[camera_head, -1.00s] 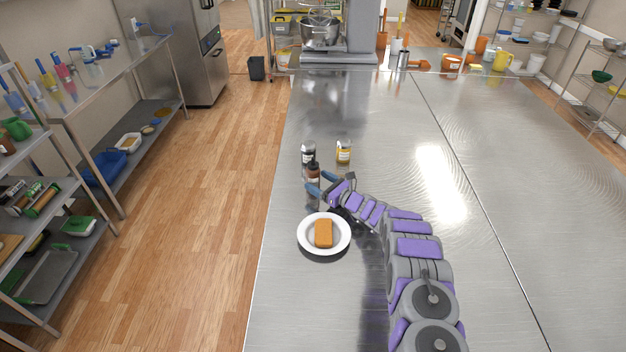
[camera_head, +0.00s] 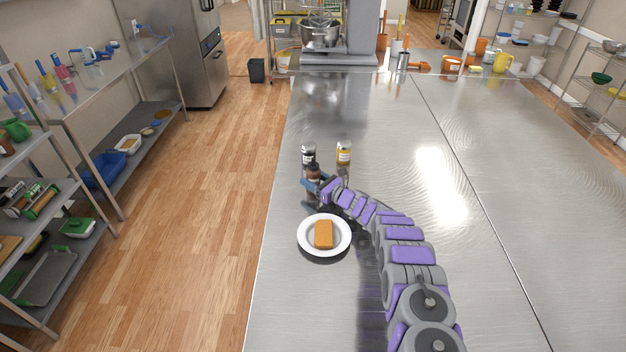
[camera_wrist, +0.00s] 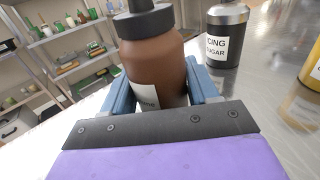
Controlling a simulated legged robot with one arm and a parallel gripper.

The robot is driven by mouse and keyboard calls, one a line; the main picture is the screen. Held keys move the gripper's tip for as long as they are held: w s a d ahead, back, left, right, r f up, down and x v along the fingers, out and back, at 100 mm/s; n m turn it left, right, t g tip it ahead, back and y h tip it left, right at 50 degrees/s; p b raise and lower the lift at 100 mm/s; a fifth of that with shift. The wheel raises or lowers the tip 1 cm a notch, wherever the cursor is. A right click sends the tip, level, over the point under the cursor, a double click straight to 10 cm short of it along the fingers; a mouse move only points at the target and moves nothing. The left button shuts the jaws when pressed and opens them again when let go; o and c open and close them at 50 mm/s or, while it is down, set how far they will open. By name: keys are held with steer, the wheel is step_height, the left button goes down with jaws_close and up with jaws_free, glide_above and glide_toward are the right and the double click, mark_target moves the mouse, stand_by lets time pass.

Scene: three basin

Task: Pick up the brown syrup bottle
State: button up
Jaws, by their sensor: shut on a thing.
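The brown syrup bottle (camera_head: 314,172) has a black cap and a pale label and stands upright on the steel table. In the wrist view the bottle (camera_wrist: 155,62) fills the space between the two blue fingers. My gripper (camera_head: 315,192) is shut on it, with one finger on each side. In the wrist view my gripper (camera_wrist: 165,92) hides the bottle's lower part, so I cannot tell whether its base touches the table.
A white plate (camera_head: 307,245) with an orange-brown block (camera_head: 323,234) lies in front. The table's right side is clear.

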mark_target(319, 173)
steer(key=c, duration=0.5)
steer(key=shift+o, duration=0.2)
steer(key=shift+r, duration=0.15)
steer(key=shift+r, duration=0.2)
step_height(319, 173, up, 3)
steer(key=shift+r+p, duration=0.2)
steer(key=shift+p, duration=0.35)
steer(key=s+d, duration=0.1)
steer(key=s, duration=0.4)
steer(key=s+d+p, duration=0.1)
steer(key=s, duration=0.4)
steer(key=s+d+r, duration=0.1)
steer(key=s, duration=0.4)
steer(key=shift+s+d, duration=0.1)
steer(key=shift+s, duration=0.25)
